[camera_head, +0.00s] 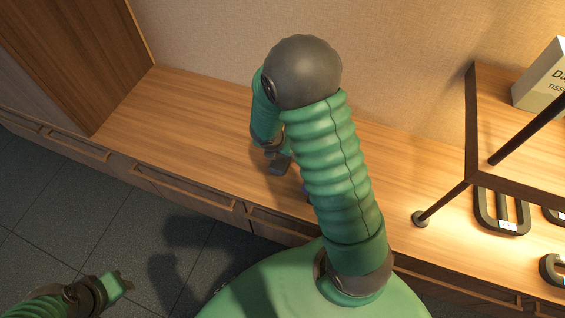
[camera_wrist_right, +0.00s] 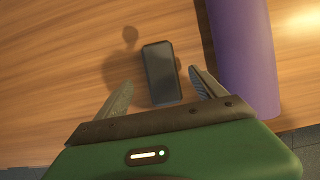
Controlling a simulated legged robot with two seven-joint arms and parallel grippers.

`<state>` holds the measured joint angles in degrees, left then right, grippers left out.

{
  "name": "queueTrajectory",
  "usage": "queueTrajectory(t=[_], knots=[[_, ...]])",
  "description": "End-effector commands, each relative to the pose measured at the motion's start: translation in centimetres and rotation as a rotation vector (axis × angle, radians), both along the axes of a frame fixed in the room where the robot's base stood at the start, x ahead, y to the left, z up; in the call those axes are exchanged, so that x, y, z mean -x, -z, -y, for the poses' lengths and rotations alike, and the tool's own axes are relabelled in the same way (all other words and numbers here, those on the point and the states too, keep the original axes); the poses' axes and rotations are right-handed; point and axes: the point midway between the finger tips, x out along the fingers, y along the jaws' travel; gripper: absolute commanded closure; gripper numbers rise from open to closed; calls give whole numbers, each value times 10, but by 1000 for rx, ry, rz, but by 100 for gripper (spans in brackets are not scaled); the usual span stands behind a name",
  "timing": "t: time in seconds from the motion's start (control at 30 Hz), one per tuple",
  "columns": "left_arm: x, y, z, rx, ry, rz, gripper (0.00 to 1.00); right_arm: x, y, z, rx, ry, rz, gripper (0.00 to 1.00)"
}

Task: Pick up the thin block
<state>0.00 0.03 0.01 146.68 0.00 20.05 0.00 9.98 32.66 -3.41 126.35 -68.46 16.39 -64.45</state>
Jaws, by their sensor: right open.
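A dark grey, thin rectangular block (camera_wrist_right: 160,60) is on the wooden counter (camera_wrist_right: 50,70) in the right wrist view. My right gripper (camera_wrist_right: 161,79) is open, with one finger on each side of the block in that view; I see gaps on both sides and no contact. In the head view my right gripper (camera_head: 275,157) is over the counter, partly behind my arm, and I cannot clearly separate the block from it. My left gripper (camera_head: 121,281) is at the lower left, over the floor, away from the counter; its jaw opening is unclear.
A purple object (camera_wrist_right: 243,55) is close to the right of the block in the wrist view. A wooden shelf (camera_head: 510,125) with a dark post and a tissue box (camera_head: 543,80) stands right. Dark handled items (camera_head: 497,214) are near it. The counter's left part is clear.

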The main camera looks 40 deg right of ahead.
Motion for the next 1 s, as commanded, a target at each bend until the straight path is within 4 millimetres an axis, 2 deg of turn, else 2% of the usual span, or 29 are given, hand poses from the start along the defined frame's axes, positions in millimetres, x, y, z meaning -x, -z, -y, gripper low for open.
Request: queueTrajectory(t=[0.13,0.27,0.33,0.57,0.67,1.0], knots=[[0,13,0,0,0,1,64,-1,17,2,-1,1,1,20],[0,37,0,0,0,1,64,-1,45,6,-1,1,-1,20],[0,42,0,0,0,0,64,-4,53,11,0,3,0,20],[0,40,0,0,0,1,64,-6,53,13,-1,1,1,20],[0,40,0,0,0,1,64,-6,53,13,-1,1,1,30],[0,40,0,0,0,1,64,-6,53,13,-1,1,1,75]])
